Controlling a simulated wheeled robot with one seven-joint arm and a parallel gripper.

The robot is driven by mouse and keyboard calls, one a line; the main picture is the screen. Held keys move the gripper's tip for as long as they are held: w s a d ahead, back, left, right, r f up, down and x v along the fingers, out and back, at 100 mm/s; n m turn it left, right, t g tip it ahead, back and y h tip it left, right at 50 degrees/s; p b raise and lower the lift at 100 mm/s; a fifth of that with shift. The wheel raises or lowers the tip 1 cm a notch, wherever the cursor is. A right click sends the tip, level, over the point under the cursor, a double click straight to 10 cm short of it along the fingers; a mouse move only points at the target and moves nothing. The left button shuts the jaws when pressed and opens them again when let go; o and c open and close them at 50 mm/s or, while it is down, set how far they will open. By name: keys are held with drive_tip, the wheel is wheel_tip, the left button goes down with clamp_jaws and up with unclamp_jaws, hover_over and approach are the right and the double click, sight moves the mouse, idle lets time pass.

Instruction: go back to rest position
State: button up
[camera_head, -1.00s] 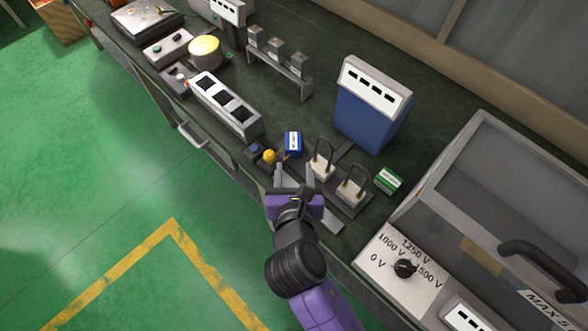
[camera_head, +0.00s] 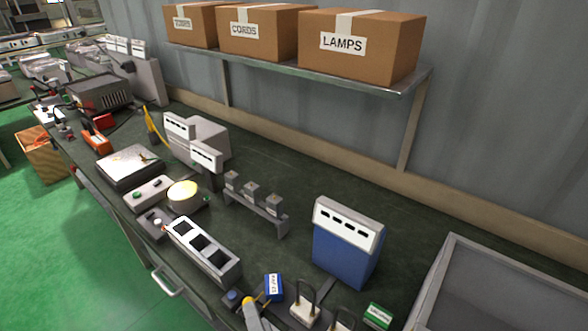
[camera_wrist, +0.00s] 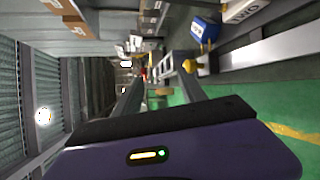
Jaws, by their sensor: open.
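My gripper (camera_wrist: 160,66) is open and empty in the wrist view, its two grey fingers apart. In the head view only a grey piece of it shows at the bottom edge, close to a yellow knob (camera_head: 248,301). The yellow knob also shows by one fingertip in the wrist view (camera_wrist: 190,66); I cannot tell whether they touch. A small blue box (camera_head: 274,287) lies on the bench beside the knob, and it shows in the wrist view (camera_wrist: 204,29). The rest of my arm is outside the head view.
The dark workbench (camera_head: 300,155) holds a blue meter (camera_head: 345,250), a three-socket strip (camera_head: 203,250), two blocks with dark loops and a green box (camera_head: 377,316). A grey case (camera_head: 480,290) stands at right. A shelf (camera_head: 395,88) with cartons hangs above. Green floor is at left.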

drive_tip(key=s+d+r+m+h, duration=0.2)
drive_tip(key=s+d+m+h, duration=0.1)
drive_tip(key=s+d+m, duration=1)
drive_tip(key=s+d+r+m+h, duration=0.1)
drive_tip(key=s+d+m+h, duration=0.2)
drive_tip(key=s+d+m, duration=1)
drive_tip(key=shift+s+d+r+t+b, duration=0.2)
drive_tip(key=shift+s+r+t+b, duration=0.05)
drive_tip(key=shift+r+t+b, duration=0.15)
idle(0.6)
